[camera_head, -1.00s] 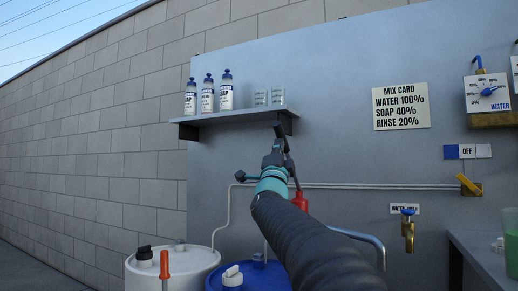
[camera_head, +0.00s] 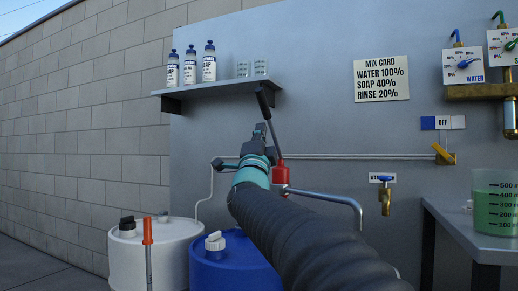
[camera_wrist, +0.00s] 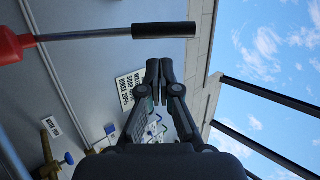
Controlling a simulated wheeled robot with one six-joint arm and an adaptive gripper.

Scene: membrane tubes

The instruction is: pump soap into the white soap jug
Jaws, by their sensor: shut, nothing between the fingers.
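The pump has a red body (camera_head: 281,174) on the wall and a grey rod leading up to a black grip (camera_head: 264,103). In the wrist view the red body (camera_wrist: 11,45) is at the left edge and the black grip (camera_wrist: 165,30) lies across the top, beyond my fingertips. My gripper (camera_head: 262,132) is just below and beside the grip in the head view. In the wrist view my gripper (camera_wrist: 160,72) has its fingers together and empty, apart from the grip in the picture.
A white drum (camera_head: 150,258) and a blue drum (camera_head: 228,268) stand below. The clear jug is on a grey table (camera_head: 475,243) at right. A shelf (camera_head: 220,88) with bottles hangs above. A bent grey pipe (camera_head: 335,197) and a brass tap (camera_head: 385,200) are right of my arm.

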